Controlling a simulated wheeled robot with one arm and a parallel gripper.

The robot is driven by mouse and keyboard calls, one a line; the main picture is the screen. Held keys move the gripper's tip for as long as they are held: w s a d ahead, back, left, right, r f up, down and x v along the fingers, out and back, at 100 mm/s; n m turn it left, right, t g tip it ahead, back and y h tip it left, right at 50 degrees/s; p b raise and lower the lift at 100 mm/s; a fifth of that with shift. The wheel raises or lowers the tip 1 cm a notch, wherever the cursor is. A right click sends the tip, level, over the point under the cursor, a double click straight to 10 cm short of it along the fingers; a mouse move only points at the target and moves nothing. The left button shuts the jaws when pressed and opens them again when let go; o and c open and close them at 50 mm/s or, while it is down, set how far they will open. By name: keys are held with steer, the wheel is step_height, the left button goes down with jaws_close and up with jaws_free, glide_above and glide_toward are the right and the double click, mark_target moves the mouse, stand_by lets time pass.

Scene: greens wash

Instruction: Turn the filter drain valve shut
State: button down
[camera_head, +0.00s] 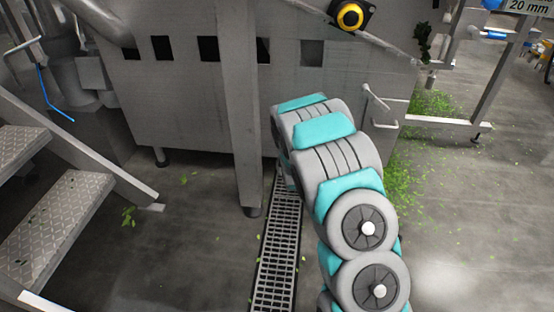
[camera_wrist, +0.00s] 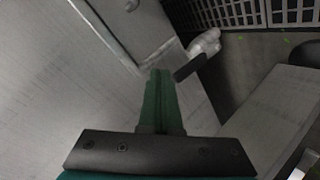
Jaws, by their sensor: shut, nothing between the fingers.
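My gripper (camera_wrist: 160,78) shows in the wrist view with its green fingers shut and nothing between them. Just right of the fingertips is what looks like the drain valve, a pale rounded fitting (camera_wrist: 205,43) with a short dark lever (camera_wrist: 190,67). The lever slants down and left from the fitting, its lower end close to the fingertips. I cannot tell whether they touch. In the head view my arm hides the gripper, and I cannot make out the valve there.
The grey machine (camera_head: 190,85) stands ahead, with a leg (camera_head: 243,150) left of my arm. A floor grate (camera_head: 275,265) runs beneath. Metal steps (camera_head: 55,225) stand at left. Leaf scraps (camera_head: 405,185) litter the floor at right. A yellow-and-black knob (camera_head: 350,16) is on the machine.

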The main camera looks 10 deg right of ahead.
steer(key=s+a+f+n+t+y+p, duration=0.2)
steer(key=a+f+n+t+p, duration=0.1)
steer(key=a+f+n+t, duration=0.45)
steer(key=shift+n+g, duration=0.55)
steer(key=shift+n, duration=0.3)
steer(key=shift+w+d+b, duration=0.1)
steer(key=shift+w+d, duration=0.25)
steer(key=shift+w, duration=1.3)
steer(key=shift+w+d+b, duration=0.1)
steer(key=shift+w+d, duration=0.2)
steer(key=shift+w, duration=1.3)
steer(key=shift+w+d+b, duration=0.1)
steer(key=shift+w+d, duration=0.25)
steer(key=shift+w, duration=1.3)
steer(key=shift+d+f, duration=0.1)
